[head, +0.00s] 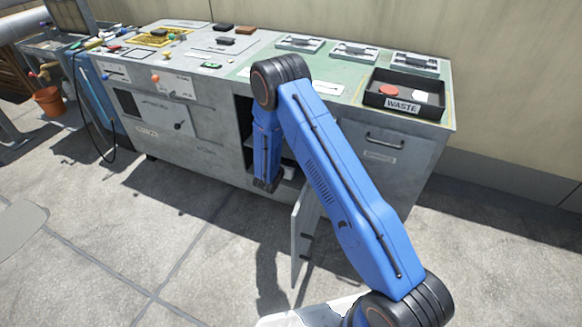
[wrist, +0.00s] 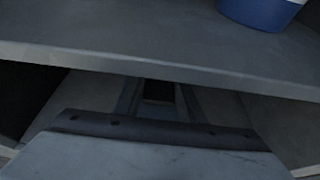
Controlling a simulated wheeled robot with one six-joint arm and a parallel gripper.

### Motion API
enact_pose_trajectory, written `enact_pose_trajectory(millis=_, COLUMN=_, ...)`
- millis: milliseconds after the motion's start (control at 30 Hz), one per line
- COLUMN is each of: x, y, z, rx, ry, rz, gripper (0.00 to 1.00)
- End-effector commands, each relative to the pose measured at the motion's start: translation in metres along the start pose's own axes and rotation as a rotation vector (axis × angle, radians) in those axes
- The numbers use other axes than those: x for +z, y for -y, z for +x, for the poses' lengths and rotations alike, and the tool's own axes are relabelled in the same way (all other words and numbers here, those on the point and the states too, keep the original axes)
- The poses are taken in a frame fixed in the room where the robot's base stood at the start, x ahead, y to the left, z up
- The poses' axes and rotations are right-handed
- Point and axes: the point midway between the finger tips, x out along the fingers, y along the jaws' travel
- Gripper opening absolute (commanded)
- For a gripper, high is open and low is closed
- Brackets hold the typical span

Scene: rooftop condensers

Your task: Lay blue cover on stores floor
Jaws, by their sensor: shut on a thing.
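My arm reaches down to the open compartment of the grey bench (head: 215,120), with my gripper (head: 266,184) at its mouth in the head view. In the wrist view, a pale blue-grey panel with a dark, studded far edge fills the bottom; it appears to be the blue cover (wrist: 150,158), roughly flat and close to the camera. My gripper is shut on it, but the grip itself is mostly hidden. The panel is below the compartment's shelf (wrist: 150,50). The stores floor is dark and hard to make out; I cannot tell whether the cover touches it.
A blue and white container (wrist: 262,10) stands on the shelf above. The compartment door (head: 303,235) hangs open toward me. A black waste tray (head: 405,105), grey fixtures and small items sit on the bench top. An orange bucket (head: 48,101) is at far left.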

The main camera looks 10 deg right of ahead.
Motion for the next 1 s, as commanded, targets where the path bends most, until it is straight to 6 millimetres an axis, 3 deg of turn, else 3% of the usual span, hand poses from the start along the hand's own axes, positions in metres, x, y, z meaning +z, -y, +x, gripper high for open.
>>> enact_pose_trajectory(millis=333, x=-0.032, y=0.001, z=0.015, rx=-0.002, ry=-0.001, rz=0.0, gripper=0.05)
enact_pose_trajectory(millis=800, x=-0.036, y=0.0, z=0.023, rx=0.0, ry=0.0, rz=0.001, gripper=0.05)
enact_pose_trajectory(millis=833, x=-0.035, y=0.0, z=0.023, rx=0.0, ry=0.0, rz=0.001, gripper=0.43)
enact_pose_trajectory(millis=900, x=-0.035, y=0.0, z=0.023, rx=0.0, ry=0.0, rz=0.001, gripper=0.54)
enact_pose_trajectory(millis=1000, x=-0.035, y=0.0, z=0.023, rx=0.0, ry=0.0, rz=0.001, gripper=0.54)
